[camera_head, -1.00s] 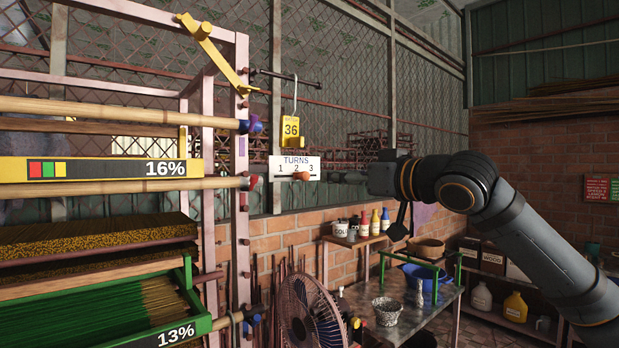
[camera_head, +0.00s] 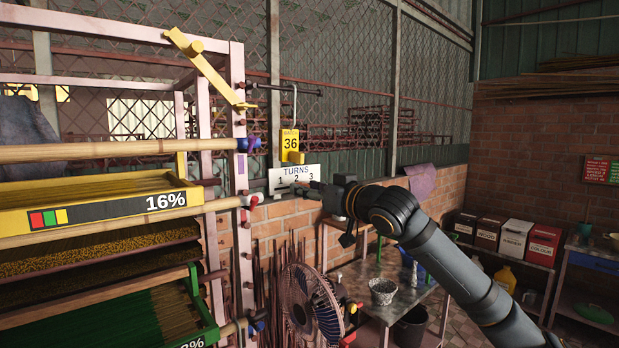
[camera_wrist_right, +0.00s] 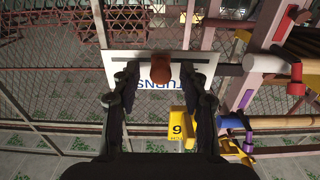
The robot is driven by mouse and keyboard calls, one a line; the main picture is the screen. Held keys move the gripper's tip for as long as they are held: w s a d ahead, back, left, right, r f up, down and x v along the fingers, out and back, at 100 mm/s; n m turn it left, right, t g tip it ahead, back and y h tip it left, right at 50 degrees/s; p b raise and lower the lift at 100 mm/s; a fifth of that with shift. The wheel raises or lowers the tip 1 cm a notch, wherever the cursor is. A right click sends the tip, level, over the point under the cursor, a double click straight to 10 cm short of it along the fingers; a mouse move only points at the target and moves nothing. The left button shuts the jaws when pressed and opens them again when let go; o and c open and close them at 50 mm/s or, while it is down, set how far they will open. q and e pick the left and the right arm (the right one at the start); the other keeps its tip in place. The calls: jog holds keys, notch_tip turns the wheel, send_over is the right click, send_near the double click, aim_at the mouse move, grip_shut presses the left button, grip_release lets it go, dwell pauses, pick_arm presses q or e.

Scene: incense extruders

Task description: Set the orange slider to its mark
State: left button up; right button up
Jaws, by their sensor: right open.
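The orange slider (camera_wrist_right: 160,69) is a rounded knob on the white TURNS sign (camera_head: 286,181), which is marked 1, 2 and 3. In the right wrist view the sign (camera_wrist_right: 139,59) appears upside down. My right gripper (camera_head: 311,188) is at the front of the sign in the head view and covers the slider there. In the right wrist view my right gripper (camera_wrist_right: 158,82) has its fingers apart, one on each side of the slider. I cannot tell whether either finger touches it. Which number the slider stands at is not clear. My left gripper is out of view.
A yellow tag reading 36 (camera_head: 290,144) hangs just above the sign. A pink rack post (camera_head: 241,180) and pole ends stand to the left. A fan (camera_head: 311,304) and a metal table (camera_head: 368,302) are below. The air right of the sign is mostly filled by my right arm.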

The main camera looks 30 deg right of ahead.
jog(key=shift+c, duration=0.7)
grip_shut()
